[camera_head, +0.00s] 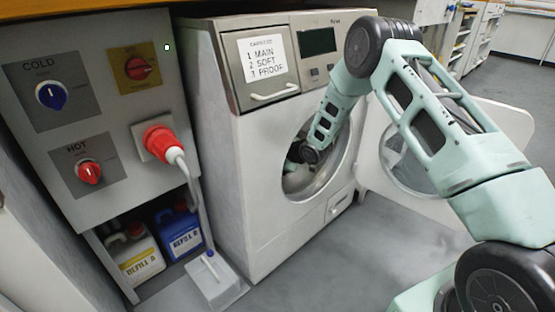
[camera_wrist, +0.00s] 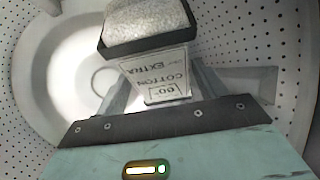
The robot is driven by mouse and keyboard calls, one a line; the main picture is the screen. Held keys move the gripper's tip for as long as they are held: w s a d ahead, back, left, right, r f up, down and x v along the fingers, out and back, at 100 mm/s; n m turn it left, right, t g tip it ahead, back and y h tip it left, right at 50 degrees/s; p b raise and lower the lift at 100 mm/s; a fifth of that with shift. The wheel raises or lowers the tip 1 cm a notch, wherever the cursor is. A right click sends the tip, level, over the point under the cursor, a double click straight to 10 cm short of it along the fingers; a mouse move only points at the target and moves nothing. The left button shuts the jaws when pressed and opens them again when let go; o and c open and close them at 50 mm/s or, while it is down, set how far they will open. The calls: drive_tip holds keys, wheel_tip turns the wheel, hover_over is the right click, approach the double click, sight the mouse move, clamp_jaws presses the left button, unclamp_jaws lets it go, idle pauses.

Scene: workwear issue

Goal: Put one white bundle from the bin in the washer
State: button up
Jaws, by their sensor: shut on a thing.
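The washer (camera_head: 240,130) stands in the middle of the head view with its round door (camera_head: 405,165) swung open to the right. My arm reaches through the opening, and my gripper's end is mostly hidden inside there. In the wrist view my gripper (camera_wrist: 158,85) is inside the perforated drum (camera_wrist: 255,40). It is shut on a white bundle (camera_wrist: 150,18) with a fluffy top, a dark band and a printed label reading COTTON and EXTRA. The bundle is between the fingers, in front of the drum's pale back wall. The bin is in neither view.
A control panel with COLD (camera_head: 51,96) and HOT (camera_head: 89,172) knobs and a red plug (camera_head: 160,142) stands left of the washer. Refill jugs, one yellow-labelled (camera_head: 136,255) and one blue (camera_head: 180,230), sit below it. Grey floor (camera_head: 370,265) is clear in front.

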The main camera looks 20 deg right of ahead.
drive_tip(key=o, duration=1.2)
drive_tip(key=shift+o, duration=0.2)
drive_tip(key=p+v, duration=0.6)
drive_tip(key=v, duration=1.1)
drive_tip(key=shift+r+p, duration=0.25)
drive_tip(key=shift+p, duration=0.1)
drive_tip(key=shift+s+d, duration=0.1)
